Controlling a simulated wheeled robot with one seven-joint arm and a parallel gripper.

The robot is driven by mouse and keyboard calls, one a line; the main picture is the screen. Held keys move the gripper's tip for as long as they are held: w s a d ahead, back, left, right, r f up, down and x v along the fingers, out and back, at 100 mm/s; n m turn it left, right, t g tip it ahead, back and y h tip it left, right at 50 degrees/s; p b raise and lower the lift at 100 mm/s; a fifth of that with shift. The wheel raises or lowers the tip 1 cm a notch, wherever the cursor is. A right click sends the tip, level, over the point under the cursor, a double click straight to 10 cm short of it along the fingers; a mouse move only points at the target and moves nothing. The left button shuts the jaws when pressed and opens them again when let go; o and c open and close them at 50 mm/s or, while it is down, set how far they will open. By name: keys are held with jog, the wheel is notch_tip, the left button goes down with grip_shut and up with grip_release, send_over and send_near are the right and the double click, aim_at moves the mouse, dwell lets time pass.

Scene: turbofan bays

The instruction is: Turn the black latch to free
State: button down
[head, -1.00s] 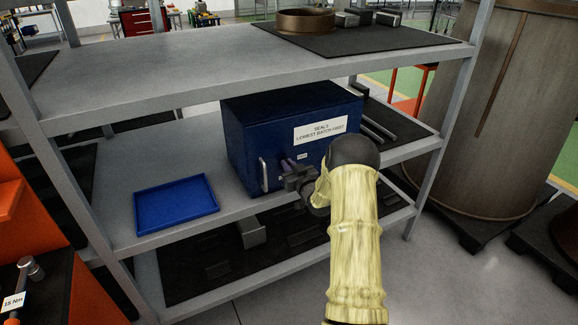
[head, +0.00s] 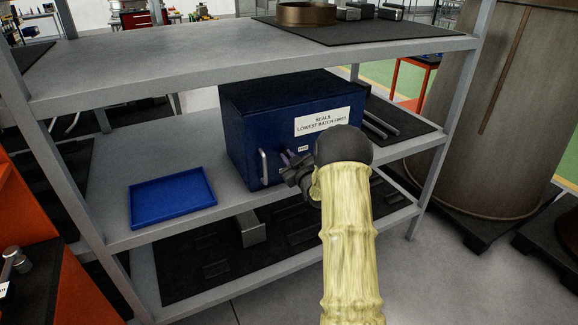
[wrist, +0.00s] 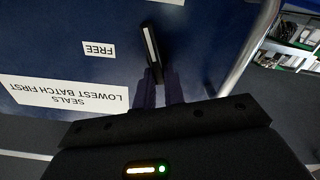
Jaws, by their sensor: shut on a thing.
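The black latch (wrist: 151,50) is a dark bar with a pale strip, on the front of the blue seals box (head: 255,122). In the wrist view it stands near upright, slightly tilted, beside the FREE label (wrist: 98,49). My gripper's fingers (wrist: 160,88) are closed on the latch's near end. In the head view my gripper (head: 291,162) is at the box front, between the handle and the label, and it hides most of the latch.
A pale bar handle (head: 264,167) is on the box front, left of my gripper. An empty blue tray (head: 172,222) lies on the same shelf (head: 120,146) to the left. The upper shelf (head: 190,58) overhangs the box.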

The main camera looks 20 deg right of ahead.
jog(key=shift+a+f+n+b, duration=0.25)
jog(key=shift+n+b, duration=2.1)
jog(key=shift+b, duration=0.75)
jog(key=shift+a+f+n+b, duration=0.1)
jog(key=shift+f+n+b, duration=0.2)
jog(key=shift+n+b, duration=2.4)
jog(key=shift+a+f+n+b, duration=0.25)
jog(key=shift+n+b, duration=1.7)
jog(key=shift+b, duration=1.55)
jog(key=c, duration=1.5)
grip_release()
jog(key=shift+d+r, duration=0.1)
jog(key=shift+s, duration=0.1)
